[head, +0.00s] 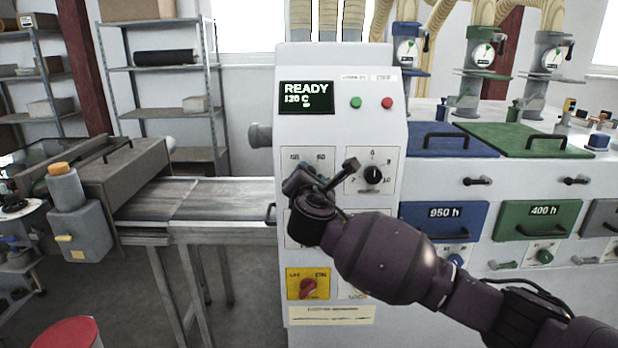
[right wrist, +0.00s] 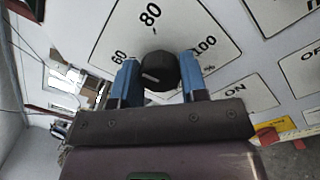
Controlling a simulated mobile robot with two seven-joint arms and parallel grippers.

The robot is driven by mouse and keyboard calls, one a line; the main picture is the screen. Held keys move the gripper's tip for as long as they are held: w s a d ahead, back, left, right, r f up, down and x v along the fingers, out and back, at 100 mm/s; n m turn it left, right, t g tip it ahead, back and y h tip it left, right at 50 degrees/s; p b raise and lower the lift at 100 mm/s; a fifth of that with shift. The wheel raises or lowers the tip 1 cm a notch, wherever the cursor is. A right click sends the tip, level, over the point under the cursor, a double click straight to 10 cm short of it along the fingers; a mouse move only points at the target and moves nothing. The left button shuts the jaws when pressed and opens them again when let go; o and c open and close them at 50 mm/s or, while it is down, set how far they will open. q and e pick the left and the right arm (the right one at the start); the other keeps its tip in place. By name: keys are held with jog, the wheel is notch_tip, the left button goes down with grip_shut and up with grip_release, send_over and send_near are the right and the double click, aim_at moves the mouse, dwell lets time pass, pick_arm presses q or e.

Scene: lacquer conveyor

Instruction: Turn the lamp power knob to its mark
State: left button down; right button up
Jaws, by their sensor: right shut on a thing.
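The black lamp power knob (right wrist: 160,72) sits on a white dial plate (right wrist: 128,32) marked 60, 80 and 100 in the right wrist view. A short white line on its face lies near-level in that view, slanting slightly, with one end toward the 60 side. My right gripper (right wrist: 159,80) has its two blue fingers on either side of the knob, shut on it. In the head view, my right gripper (head: 310,182) is at the control panel (head: 345,115) and covers the knob; only the top of the dial plate (head: 318,156) shows. My left gripper is not in view.
Right of the gripper is another black knob (head: 372,175) on a numbered plate. Below is a red switch (head: 308,287) on a yellow plate. Green (head: 355,102) and red (head: 387,102) buttons sit above. A conveyor (head: 195,192) joins the panel's left side.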

jog(key=n, duration=2.2)
jog(key=shift+a+f+n+g, duration=0.1)
jog(key=shift+a+n+g, duration=0.05)
jog(key=shift+n+g, duration=0.2)
jog(key=shift+n, duration=0.25)
jog(key=o, duration=0.9)
jog(key=shift+s, duration=0.1)
jog(key=s+b, duration=0.1)
jog(key=s, duration=0.4)
jog(key=s+b, duration=0.1)
jog(key=s, duration=0.4)
jog(key=shift+s+r, duration=0.2)
jog(key=shift+s, duration=0.1)
